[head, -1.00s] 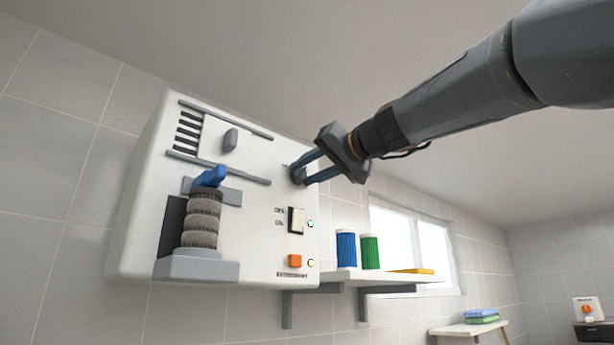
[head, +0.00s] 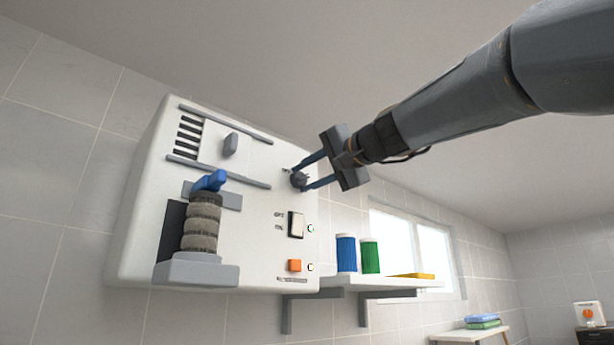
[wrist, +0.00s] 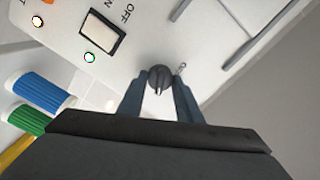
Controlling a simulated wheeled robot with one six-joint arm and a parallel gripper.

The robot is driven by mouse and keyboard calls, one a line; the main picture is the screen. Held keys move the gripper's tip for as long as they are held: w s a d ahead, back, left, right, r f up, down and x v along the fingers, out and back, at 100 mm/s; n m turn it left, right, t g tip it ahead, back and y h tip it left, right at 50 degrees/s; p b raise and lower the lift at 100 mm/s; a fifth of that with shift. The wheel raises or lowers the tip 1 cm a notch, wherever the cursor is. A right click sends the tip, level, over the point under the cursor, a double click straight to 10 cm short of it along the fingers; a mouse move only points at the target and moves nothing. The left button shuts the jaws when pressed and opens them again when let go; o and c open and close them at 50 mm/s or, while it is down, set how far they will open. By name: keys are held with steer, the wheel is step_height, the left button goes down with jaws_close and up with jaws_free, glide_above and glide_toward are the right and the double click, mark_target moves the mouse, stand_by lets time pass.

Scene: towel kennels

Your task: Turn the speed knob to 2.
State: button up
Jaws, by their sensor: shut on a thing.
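The speed knob (head: 299,180) is a small dark grey round knob with a raised ridge, on the right part of the white machine front (head: 255,220). My gripper (head: 300,178) reaches it from the right, with one blue-grey finger on each side of it. In the wrist view the knob (wrist: 159,79) sits between the two fingertips (wrist: 159,76), its ridge roughly upright in the picture. My gripper is shut on the knob. A small mark shows beside it, but I cannot read any scale number, so the setting is unclear.
Below the knob are an OFF/ON rocker switch (head: 296,224), an orange button (head: 294,265) and two small round lights. A grey slider (head: 230,144) and a blue-handled brush-like part (head: 203,220) are to the left. Blue (head: 346,253) and green (head: 370,255) containers stand on the shelf.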

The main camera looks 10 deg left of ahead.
stand_by(0.3)
steer(key=o, duration=1)
steer(key=shift+o, duration=0.2)
steer(key=b+v, duration=0.3)
steer(key=v, duration=0.5)
steer(key=shift+a, duration=0.1)
